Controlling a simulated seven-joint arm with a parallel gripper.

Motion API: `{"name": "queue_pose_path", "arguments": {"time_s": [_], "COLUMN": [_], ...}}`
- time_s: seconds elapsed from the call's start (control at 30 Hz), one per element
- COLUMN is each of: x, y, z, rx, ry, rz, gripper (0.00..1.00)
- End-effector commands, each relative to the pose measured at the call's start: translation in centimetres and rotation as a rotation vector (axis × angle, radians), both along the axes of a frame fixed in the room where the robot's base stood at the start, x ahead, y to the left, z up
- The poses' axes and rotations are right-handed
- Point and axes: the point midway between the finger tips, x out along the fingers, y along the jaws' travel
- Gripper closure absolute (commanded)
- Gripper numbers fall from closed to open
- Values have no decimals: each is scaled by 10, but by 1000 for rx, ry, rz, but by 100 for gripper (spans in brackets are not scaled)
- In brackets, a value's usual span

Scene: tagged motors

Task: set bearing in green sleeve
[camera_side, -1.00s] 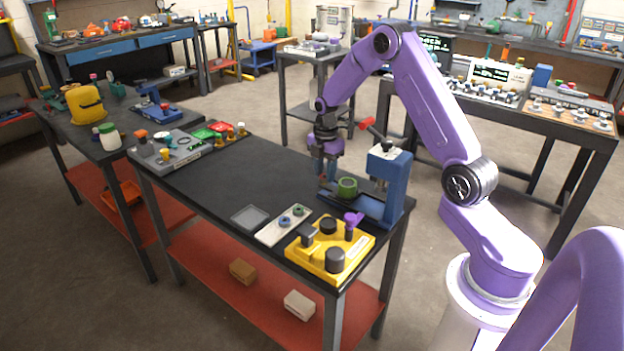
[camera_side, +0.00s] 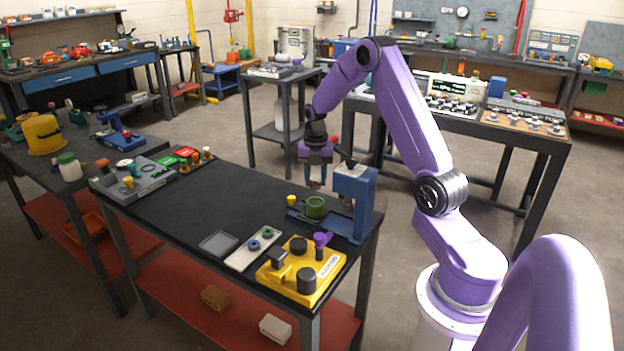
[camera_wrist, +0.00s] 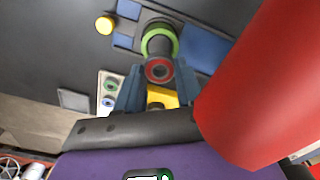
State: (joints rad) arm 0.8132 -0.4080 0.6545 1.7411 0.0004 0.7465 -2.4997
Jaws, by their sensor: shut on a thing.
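The green sleeve (camera_side: 316,207) stands on the blue base of the press (camera_side: 353,203). It shows in the wrist view as a green ring (camera_wrist: 172,36). My gripper (camera_side: 316,184) points down above the sleeve. In the wrist view its fingers (camera_wrist: 158,82) are shut on a small round bearing (camera_wrist: 158,70) with a red ring and dark centre. The bearing appears in front of the sleeve's lower edge there and covers part of it. It looks apart from the sleeve; the exact gap and alignment are hard to tell.
A yellow knob-like piece (camera_side: 291,201) stands left of the sleeve. A white plate (camera_side: 254,249) with two small rings, a grey tray (camera_side: 217,243) and a yellow fixture (camera_side: 301,271) lie toward the front. A large red part (camera_wrist: 250,80) is close on the wrist view's right. The bench's middle is clear.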

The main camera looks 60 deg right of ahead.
Motion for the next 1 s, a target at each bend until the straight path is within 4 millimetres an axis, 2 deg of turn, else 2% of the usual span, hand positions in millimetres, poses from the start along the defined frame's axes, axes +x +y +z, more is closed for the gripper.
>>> {"name": "queue_pose_path", "arguments": {"time_s": [0.6, 1.0], "x": [0, 0], "y": [0, 0], "z": [-34, -37], "rx": [0, -1], "ry": [1, 0], "rz": [1, 0], "gripper": [85, 85]}}
